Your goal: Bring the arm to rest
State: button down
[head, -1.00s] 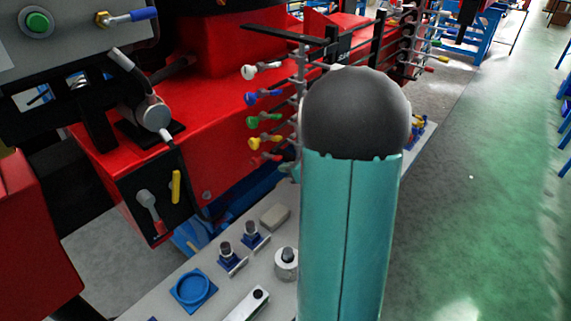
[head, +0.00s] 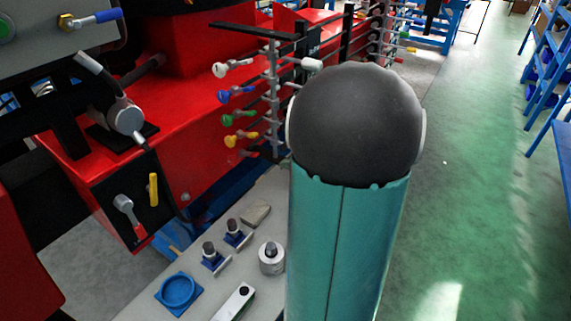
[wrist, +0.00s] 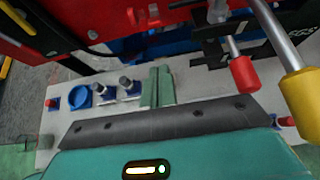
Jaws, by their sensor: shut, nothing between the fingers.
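My gripper (wrist: 157,87) shows in the wrist view as two teal fingers side by side, past the dark edge of my own wrist housing. It is shut and empty. Behind its fingers lies the pale bench top. In the head view my teal arm link with its dark rounded joint fills the middle right, and my gripper is hidden there.
A pale bench (head: 207,256) carries a blue ring dish (head: 178,291), two blue-based fittings and a round metal piece (head: 271,258). Red crane machinery (head: 185,130) with coloured levers (head: 238,92) stands left. A red-knobbed lever (wrist: 243,72) and a yellow-knobbed one (wrist: 303,92) are close right of my gripper. Green floor (head: 470,180) is open at right.

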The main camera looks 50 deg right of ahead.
dwell(0.4)
jog(key=a+r+n+g+y, duration=0.2)
jog(key=a+r+n, duration=0.1)
jog(key=a+n, duration=0.65)
jog(key=a+r+n+g+y, duration=0.15)
jog(key=a+n, duration=0.45)
jog(key=a, duration=0.6)
jog(key=s+a+r+n+g+h, duration=0.1)
jog(key=s+a+n, duration=0.3)
jog(key=n, duration=0.5)
jog(key=s+a+r+n+g+h, duration=0.1)
jog(key=s+a+r+n+h, duration=0.3)
jog(key=a+n, duration=0.3)
jog(key=s+n, duration=0.1)
jog(key=n, duration=0.2)
jog(key=shift+a, duration=0.35)
